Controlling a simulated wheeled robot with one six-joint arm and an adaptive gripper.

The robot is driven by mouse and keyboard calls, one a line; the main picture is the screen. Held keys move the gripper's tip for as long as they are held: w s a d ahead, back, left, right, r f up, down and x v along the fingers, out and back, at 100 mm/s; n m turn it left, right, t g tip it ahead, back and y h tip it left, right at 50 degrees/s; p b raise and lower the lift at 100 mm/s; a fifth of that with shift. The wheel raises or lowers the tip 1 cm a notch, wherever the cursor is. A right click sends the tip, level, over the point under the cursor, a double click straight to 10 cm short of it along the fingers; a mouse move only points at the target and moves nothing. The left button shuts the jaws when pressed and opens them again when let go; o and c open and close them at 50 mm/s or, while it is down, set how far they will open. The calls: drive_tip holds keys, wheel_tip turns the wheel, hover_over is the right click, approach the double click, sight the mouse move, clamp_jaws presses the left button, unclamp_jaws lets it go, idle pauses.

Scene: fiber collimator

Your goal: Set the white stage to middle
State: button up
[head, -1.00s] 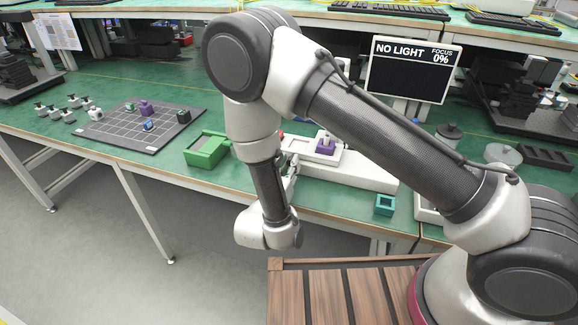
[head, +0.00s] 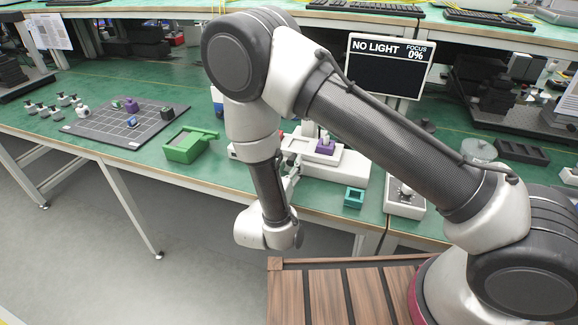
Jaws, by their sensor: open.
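The white stage (head: 346,164) is a flat white plate with a raised rim on a longer white base (head: 350,182), on the bench behind my forearm. A purple block (head: 325,147) with a pale knob stands on it. My wrist hides the left part of the base, so I cannot tell exactly where the stage sits along it. My gripper (head: 291,182) shows only partly past my wrist, in front of the base. It looks open, and I see nothing held in it.
A green open box (head: 190,146) stands left of the base, a small teal square holder (head: 354,197) at its front right. A white box with a knob (head: 404,203) is further right. A grid board (head: 105,128) with small blocks lies left. A monitor (head: 386,75) reads "NO LIGHT, FOCUS 0%".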

wheel_tip(320, 180, up, 10)
idle(0.7)
